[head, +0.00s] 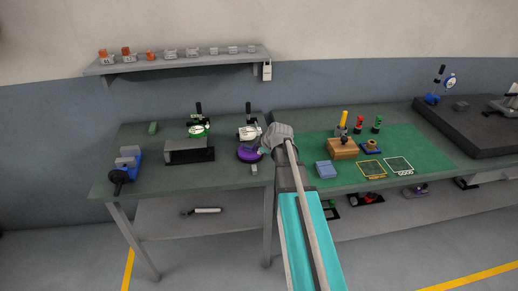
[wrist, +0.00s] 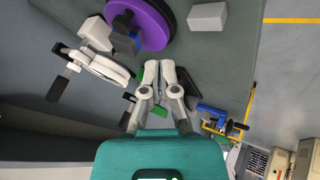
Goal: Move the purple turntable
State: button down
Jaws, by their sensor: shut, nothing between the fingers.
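The purple turntable (head: 249,154) is a round disc on the left bench, just left of my arm's end in the head view. In the wrist view the purple turntable (wrist: 153,22) is at the top, partly cut off by the frame edge, with a dark block and a blue part on it. My gripper (wrist: 159,65) is shut and empty, its fingertips pointing toward the turntable's edge. I cannot tell whether they touch it. In the head view my gripper's fingers are hidden or too small to make out.
A white clamp (wrist: 105,69) lies close left of my fingers, and a pale grey block (wrist: 207,16) sits right of the turntable. A black-and-grey fixture (head: 188,152) stands further left on the bench. A green mat (head: 425,149) with a wooden block (head: 342,149) is to the right.

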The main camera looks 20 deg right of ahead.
jog(key=shift+a+p+v, duration=0.2)
jog(key=shift+p+v, duration=1.45)
jog(key=shift+v, duration=0.85)
jog(key=c, duration=1.1)
grip_release()
jog(key=shift+w, duration=0.1)
jog(key=shift+o, duration=1.1)
jog(key=shift+w+d+r+p, duration=0.15)
jog(key=shift+w+d+p, duration=0.05)
jog(key=shift+w+p, duration=0.1)
jog(key=o, duration=0.4)
jog(key=shift+w+d+r+m+g+p, duration=0.3)
jog(key=shift+w+d+r+g+p, duration=0.25)
jog(key=shift+w+d+p, duration=0.3)
jog(key=shift+o, duration=0.3)
jog(key=w+d+r+m+g+y+p, duration=0.1)
jog(key=w+d+r+g+y+p, duration=0.1)
jog(key=w+d+r+g+p, duration=0.1)
jog(key=shift+w+d+m+p, duration=0.3)
jog(key=shift+w+d+p, duration=0.6)
jog(key=shift+d, duration=0.1)
